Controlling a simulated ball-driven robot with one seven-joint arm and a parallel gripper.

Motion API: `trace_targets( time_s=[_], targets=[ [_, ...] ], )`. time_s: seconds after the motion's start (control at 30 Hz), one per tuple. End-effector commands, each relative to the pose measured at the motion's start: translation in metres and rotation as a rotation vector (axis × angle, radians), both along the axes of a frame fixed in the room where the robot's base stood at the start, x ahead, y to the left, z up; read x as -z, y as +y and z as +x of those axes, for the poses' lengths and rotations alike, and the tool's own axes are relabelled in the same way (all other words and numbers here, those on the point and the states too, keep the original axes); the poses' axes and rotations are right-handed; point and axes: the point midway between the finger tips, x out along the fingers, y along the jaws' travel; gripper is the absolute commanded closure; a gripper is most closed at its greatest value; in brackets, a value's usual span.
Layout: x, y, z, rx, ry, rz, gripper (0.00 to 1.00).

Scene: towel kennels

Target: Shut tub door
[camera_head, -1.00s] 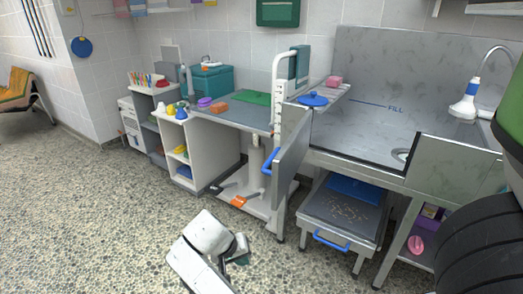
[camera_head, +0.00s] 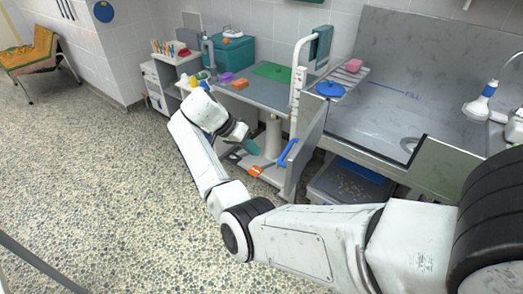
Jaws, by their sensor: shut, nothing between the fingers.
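The tub door (camera_head: 309,140) is a grey metal panel on the left end of the steel tub (camera_head: 380,125). It stands swung open, out from the tub's front. Its blue handle (camera_head: 287,153) is on the door's left side. My gripper (camera_head: 251,147) is to the left of the handle, in front of the grooming table, with its dark fingers towards the door. The fingers are shut and empty, and appear apart from the handle. My arm crosses the lower part of the view and hides the floor in front of the tub.
The grooming table (camera_head: 262,92) with a green mat stands behind my gripper. An orange pedal (camera_head: 254,171) is near its base. White shelves (camera_head: 168,72) stand at the left. The pebbled floor at left is clear.

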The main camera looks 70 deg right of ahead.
Motion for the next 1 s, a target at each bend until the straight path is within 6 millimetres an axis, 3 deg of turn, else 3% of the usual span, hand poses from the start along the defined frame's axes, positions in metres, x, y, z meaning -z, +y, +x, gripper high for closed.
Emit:
trace_targets(
  time_s=[0.43,0.7,1.0],
  targets=[
    [0.068,-0.029,-0.043,0.000,0.002,0.002,1.00],
    [0.067,-0.027,-0.076,0.000,0.000,0.000,1.00],
    [0.068,-0.027,-0.082,-0.002,-0.001,0.001,1.00]
  ],
)
